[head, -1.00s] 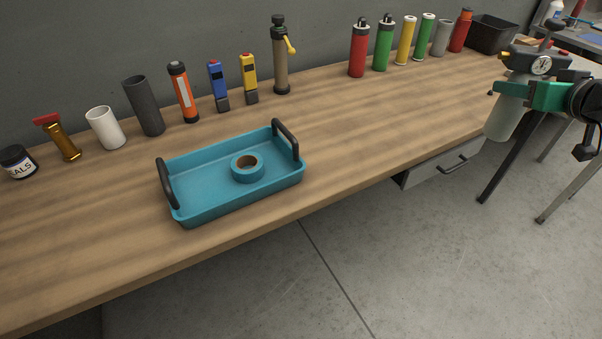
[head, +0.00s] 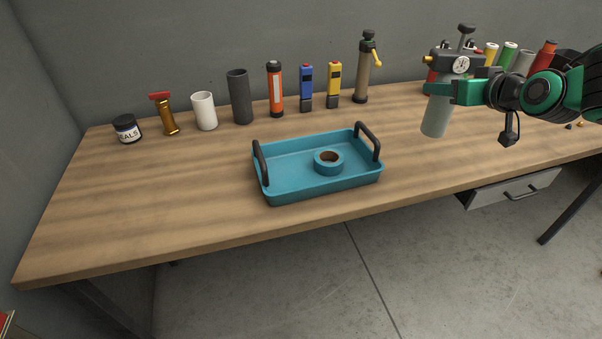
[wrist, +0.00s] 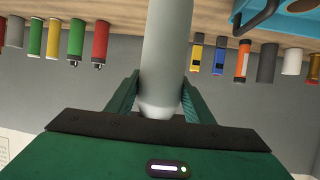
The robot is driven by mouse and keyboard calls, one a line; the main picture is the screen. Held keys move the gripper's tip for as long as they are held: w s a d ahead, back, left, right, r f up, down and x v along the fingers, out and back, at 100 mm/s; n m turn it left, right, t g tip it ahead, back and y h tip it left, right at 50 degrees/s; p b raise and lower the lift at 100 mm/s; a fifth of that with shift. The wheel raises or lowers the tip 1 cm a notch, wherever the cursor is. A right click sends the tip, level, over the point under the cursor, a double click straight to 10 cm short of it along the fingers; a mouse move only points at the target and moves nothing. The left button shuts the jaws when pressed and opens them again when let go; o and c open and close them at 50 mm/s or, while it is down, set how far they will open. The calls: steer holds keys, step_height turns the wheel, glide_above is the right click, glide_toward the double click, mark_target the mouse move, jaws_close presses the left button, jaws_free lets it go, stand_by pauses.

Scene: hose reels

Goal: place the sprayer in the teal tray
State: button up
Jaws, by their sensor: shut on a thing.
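The sprayer (head: 437,115) is a pale grey-green bottle with a dark head, a round gauge and a pump handle on top. My green gripper (head: 452,92) is shut around its upper body and holds it roughly upright, to the right of the tray in the head view. In the wrist view the sprayer (wrist: 166,55) stands between the two green fingers (wrist: 160,98). The teal tray (head: 290,194) lies on the wooden bench, with two black handles and a roll of teal tape (head: 328,161) inside. The rest of its floor is bare.
Along the wall stand a jar (head: 127,129), a brass nozzle (head: 166,115), a white cup (head: 204,111), a dark tube (head: 239,97), an orange cylinder (head: 275,90), blue and yellow devices and a tan pump (head: 362,75). The bench front and left are clear.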

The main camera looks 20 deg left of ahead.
steer(key=shift+a, duration=0.2)
steer(key=s+a+n+g+y, duration=0.1)
steer(key=s+a, duration=0.4)
steer(key=a, duration=0.6)
steer(key=s+a+n+g+y, duration=0.15)
steer(key=s+a, duration=0.35)
steer(key=a, duration=0.6)
steer(key=s+a+n+y, duration=0.1)
steer(key=s+a, duration=0.3)
steer(key=a, duration=0.7)
step_height(320, 180, down, 10)
steer(key=shift+s+a+f, duration=0.15)
steer(key=shift+s, duration=0.05)
steer(key=shift+f, duration=0.15)
steer(key=o, duration=1.3)
steer(key=shift+o, duration=0.2)
